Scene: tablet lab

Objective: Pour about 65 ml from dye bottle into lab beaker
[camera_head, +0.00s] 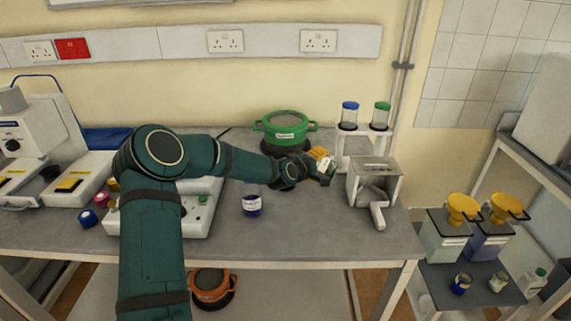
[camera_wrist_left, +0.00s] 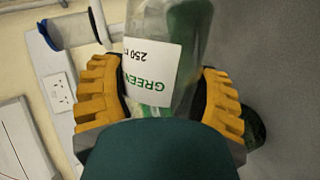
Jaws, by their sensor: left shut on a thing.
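My left gripper (camera_head: 322,163) is shut on a clear bottle (camera_head: 326,170) with a white label, above the back right part of the bench. In the left wrist view the yellow finger pads of the gripper (camera_wrist_left: 160,98) sit on either side of the bottle (camera_wrist_left: 150,60). Its label reads "GREEN" and "250", upside down in that view, and green shows inside at one side. The bottle looks tilted; its mouth is not clear. A small clear vessel (camera_head: 251,204) with dark blue contents and a white label stands on the bench left of the gripper. I cannot tell whether it is the lab beaker. My right gripper is not in view.
A green sieve pot (camera_head: 285,127) stands behind my left forearm. A stand with blue-capped (camera_head: 349,114) and green-capped (camera_head: 381,113) jars and a grey metal box (camera_head: 374,183) are at right. White devices and small pots crowd the left. The front middle bench (camera_head: 290,235) is clear.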

